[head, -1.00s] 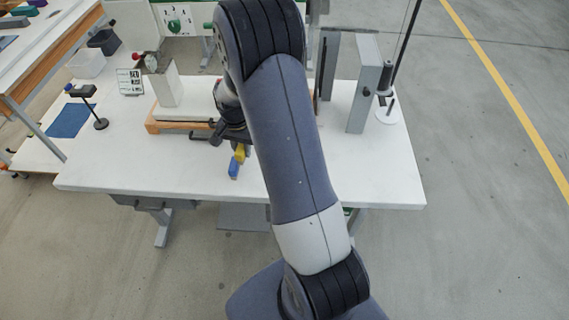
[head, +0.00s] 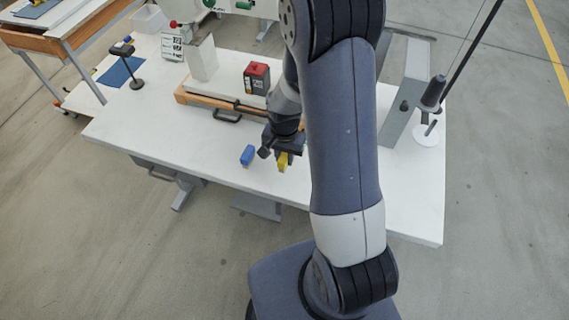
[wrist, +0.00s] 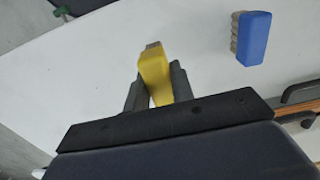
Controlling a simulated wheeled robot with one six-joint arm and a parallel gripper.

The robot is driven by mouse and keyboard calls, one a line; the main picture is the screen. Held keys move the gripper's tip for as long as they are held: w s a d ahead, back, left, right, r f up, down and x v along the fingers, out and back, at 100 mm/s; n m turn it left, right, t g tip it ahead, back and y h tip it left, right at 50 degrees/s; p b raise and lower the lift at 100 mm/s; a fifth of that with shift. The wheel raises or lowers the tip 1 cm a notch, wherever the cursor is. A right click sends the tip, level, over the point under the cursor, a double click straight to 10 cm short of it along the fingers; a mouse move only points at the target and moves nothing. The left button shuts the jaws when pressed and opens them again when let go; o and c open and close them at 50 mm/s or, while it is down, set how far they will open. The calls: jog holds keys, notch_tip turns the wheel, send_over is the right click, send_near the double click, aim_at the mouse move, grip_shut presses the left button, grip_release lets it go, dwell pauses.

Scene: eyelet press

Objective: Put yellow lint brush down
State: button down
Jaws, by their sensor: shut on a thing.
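The yellow lint brush (head: 283,162) is between the fingers of my gripper (head: 278,154), above or at the white table top (head: 215,170). In the wrist view the yellow lint brush (wrist: 154,73) stands between the two grey fingers of my gripper (wrist: 157,92), which are shut on it. I cannot tell whether its lower end touches the table. A blue brush (head: 247,155) with a pale bristle side lies on the table, left of my gripper and apart from it. The blue brush also shows at the upper right of the wrist view (wrist: 254,38).
A wooden-based fixture (head: 200,99) with a black handle stands behind the gripper, with a red-and-black box (head: 257,78) by it. A grey upright (head: 405,100) and a thread cone (head: 433,93) stand at the right. The table front left is clear.

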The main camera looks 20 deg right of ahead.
aim_at(284, 155)
jog(key=shift+f, duration=2.25)
jog(key=shift+f, duration=0.15)
jog(key=c, duration=1.2)
grip_release()
notch_tip(284, 155, up, 12)
jog(key=shift+r+b, duration=0.15)
jog(key=shift+b, duration=0.3)
